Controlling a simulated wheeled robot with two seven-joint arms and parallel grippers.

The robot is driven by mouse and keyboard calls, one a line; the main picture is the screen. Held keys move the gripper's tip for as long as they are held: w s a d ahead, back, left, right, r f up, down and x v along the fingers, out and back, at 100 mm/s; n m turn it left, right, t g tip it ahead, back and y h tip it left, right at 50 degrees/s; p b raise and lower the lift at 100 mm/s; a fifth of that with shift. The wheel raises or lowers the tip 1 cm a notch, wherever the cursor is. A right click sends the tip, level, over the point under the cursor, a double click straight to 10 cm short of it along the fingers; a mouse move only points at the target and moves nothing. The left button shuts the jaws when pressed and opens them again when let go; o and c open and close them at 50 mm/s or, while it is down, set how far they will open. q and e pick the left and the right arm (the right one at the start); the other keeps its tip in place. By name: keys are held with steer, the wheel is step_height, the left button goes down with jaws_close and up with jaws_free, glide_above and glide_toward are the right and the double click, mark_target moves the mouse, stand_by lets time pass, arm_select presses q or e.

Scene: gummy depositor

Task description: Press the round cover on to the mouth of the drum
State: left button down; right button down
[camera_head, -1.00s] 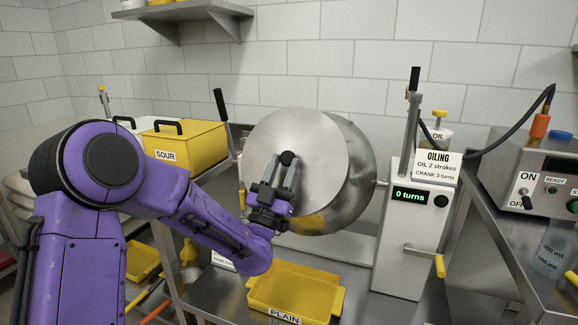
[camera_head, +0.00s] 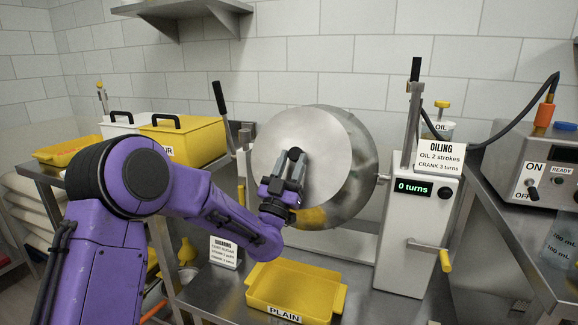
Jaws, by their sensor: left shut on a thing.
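The round cover (camera_head: 312,137) is a flat silver disc with a black knob at its middle. It faces me over the mouth of the tilted steel drum (camera_head: 357,170); I cannot tell whether it is fully seated. My left gripper (camera_head: 293,160) is shut on the cover's black knob (camera_head: 295,154), in front of the disc. The gripper and wrist hide the cover's lower left part and some of the rim. My right gripper is not in view.
A crank stand (camera_head: 405,240) reading 0 turns stands right of the drum. A yellow PLAIN tray (camera_head: 292,281) lies below. A yellow lidded bin (camera_head: 183,141) stands left. An oiling sign (camera_head: 440,156) and a control box (camera_head: 545,165) are at right.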

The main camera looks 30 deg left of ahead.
arm_select(q)
steer(key=shift+w, duration=0.15)
stand_by(0.3)
steer(key=shift+w+f, duration=0.2)
steer(key=shift+w, duration=0.05)
steer(key=shift+r, duration=0.1)
steer(key=c, duration=0.6)
jaws_free()
steer(key=shift+h, duration=0.3)
